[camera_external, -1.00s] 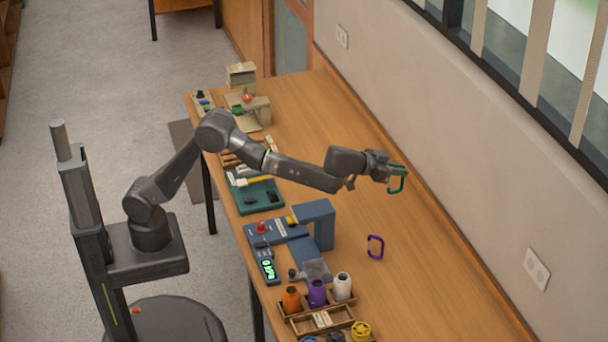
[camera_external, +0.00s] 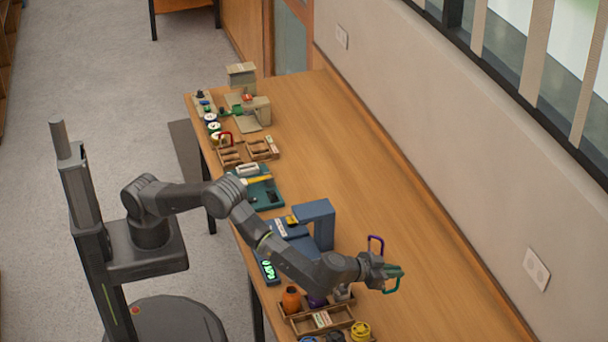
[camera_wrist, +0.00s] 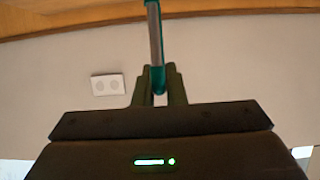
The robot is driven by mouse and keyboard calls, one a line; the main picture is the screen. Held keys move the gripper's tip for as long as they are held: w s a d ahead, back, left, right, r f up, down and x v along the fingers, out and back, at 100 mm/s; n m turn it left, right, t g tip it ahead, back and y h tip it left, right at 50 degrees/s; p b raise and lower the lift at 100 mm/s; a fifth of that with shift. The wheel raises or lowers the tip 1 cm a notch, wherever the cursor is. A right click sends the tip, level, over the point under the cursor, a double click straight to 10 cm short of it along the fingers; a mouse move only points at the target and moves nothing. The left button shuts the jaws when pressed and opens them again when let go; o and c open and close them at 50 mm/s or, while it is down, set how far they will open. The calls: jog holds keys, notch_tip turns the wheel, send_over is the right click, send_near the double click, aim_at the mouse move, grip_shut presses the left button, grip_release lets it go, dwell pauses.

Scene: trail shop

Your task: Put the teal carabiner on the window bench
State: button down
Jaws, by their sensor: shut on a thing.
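The teal carabiner (camera_external: 392,286) is held at the end of my gripper (camera_external: 386,272), above the right part of the long wooden bench (camera_external: 420,240) under the window. In the wrist view my gripper (camera_wrist: 159,88) is shut on the teal carabiner (camera_wrist: 157,45), which extends away from the fingertips. A purple carabiner (camera_external: 376,239) is just behind my gripper in the external view, partly hidden by it. I cannot tell how high the teal carabiner is above the bench.
A wooden tray (camera_external: 325,320) with orange (camera_external: 291,299), purple and white bottles is beneath and beside my arm. Clear bench lies to the right and behind. The wall has a socket (camera_external: 536,269).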

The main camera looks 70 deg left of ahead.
notch_tip(320, 180, down, 11)
jog(key=shift+s+r, duration=0.1)
dwell(0.4)
jog(key=shift+f, duration=0.2)
jog(key=c, duration=1.5)
grip_release()
jog(key=shift+r, duration=0.15)
jog(key=b+v, duration=0.1)
jog(key=v, duration=1.1)
